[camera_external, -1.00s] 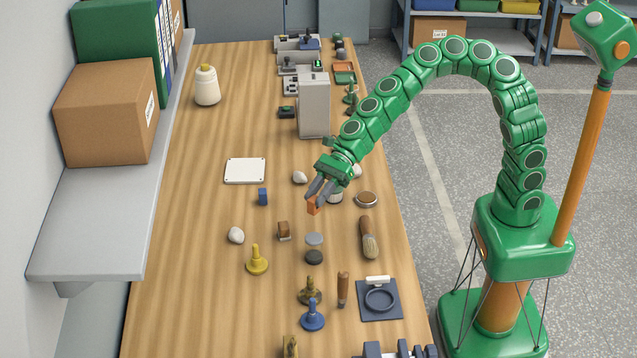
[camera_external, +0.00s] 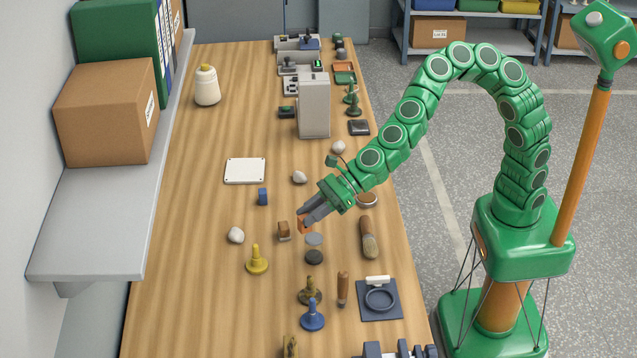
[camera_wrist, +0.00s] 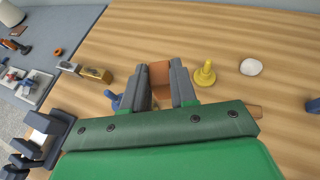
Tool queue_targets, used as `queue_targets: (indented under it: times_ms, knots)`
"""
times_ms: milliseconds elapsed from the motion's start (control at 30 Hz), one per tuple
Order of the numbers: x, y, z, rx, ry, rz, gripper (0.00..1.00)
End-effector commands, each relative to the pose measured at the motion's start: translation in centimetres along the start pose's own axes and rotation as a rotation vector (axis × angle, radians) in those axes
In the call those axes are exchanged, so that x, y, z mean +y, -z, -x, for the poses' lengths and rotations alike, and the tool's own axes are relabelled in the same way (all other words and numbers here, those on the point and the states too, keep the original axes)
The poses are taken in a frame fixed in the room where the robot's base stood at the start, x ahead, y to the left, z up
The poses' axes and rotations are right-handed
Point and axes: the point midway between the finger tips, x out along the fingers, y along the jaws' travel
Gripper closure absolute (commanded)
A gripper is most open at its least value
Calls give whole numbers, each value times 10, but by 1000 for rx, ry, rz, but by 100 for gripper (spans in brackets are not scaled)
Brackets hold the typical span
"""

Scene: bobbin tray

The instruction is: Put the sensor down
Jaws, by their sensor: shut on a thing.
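The sensor, a small orange block (camera_external: 303,224), is between the fingertips of my gripper (camera_external: 307,217) in the external view. It also shows as an orange-brown block between the two grey fingers (camera_wrist: 160,72) in the wrist view. My gripper is shut on it, over the middle of the wooden table (camera_external: 200,260). A brown block (camera_external: 284,231) stands on the table just left of the sensor. I cannot tell whether the sensor touches the table or hangs a little above it.
A grey disc (camera_external: 314,239) and a dark disc (camera_external: 314,257) lie just in front. A yellow peg (camera_external: 257,261), a white stone (camera_external: 236,235) and a brush (camera_external: 368,238) stand around. A white plate (camera_external: 245,170) lies farther back. Bare table is free at the left.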

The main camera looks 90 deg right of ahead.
Motion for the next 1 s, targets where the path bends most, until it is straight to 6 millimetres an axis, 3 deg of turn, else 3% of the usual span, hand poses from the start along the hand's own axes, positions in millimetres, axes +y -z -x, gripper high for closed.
queue_targets:
  times_ms: [100,500,733,1000]
  knots:
    - [6,-2,0,0,16,-7,100]
    - [3,34,-18,4,18,-8,100]
    - [3,43,-25,1,16,-7,100]
    - [1,44,-58,3,15,-6,100]
